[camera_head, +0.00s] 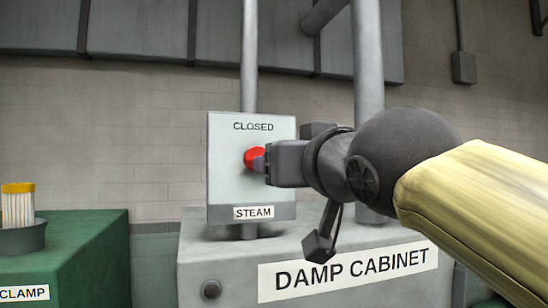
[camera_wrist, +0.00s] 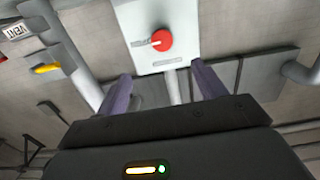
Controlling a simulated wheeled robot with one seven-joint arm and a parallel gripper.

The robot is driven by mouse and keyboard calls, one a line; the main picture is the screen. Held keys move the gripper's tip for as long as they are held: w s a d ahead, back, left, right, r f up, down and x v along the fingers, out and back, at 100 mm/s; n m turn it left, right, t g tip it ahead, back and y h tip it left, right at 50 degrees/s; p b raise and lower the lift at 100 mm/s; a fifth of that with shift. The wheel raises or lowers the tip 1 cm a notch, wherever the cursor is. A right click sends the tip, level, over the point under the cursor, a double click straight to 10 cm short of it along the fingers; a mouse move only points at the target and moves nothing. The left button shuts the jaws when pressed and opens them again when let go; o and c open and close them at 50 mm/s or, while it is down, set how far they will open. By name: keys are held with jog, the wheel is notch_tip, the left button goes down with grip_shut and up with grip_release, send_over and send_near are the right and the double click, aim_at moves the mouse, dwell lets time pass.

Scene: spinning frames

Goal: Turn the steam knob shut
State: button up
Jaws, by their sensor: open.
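The red steam knob (camera_head: 254,158) is on the front of a pale upright panel (camera_head: 223,180) marked CLOSED above and STEAM below. My gripper (camera_head: 262,164) is in front of the panel from the right, its tip overlapping the knob's right side in the head view. In the wrist view the round red knob (camera_wrist: 162,40) shows whole, with a grey bar reaching left from it. My gripper (camera_wrist: 164,72) is open there, its two fingers wide apart and empty. The knob lies beyond the fingertips, roughly centred between them; I see no contact.
The panel stands on a grey box marked DAMP CABINET (camera_head: 228,275). A green block marked CLAMP (camera_head: 85,255) with a yellow-topped item (camera_head: 18,203) is at left. Pipes (camera_head: 368,80) rise behind. The wrist view shows a yellow handle (camera_wrist: 46,68) near a VENT label (camera_wrist: 16,31).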

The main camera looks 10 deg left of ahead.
aim_at(253, 152)
jog(key=shift+s+a+r, duration=0.1)
jog(key=shift+s+r, duration=0.05)
jog(key=shift+r, duration=0.25)
jog(key=p+x, duration=0.8)
jog(key=x, duration=0.9)
jog(key=shift+w, duration=0.25)
jog(key=shift+a+r, duration=0.15)
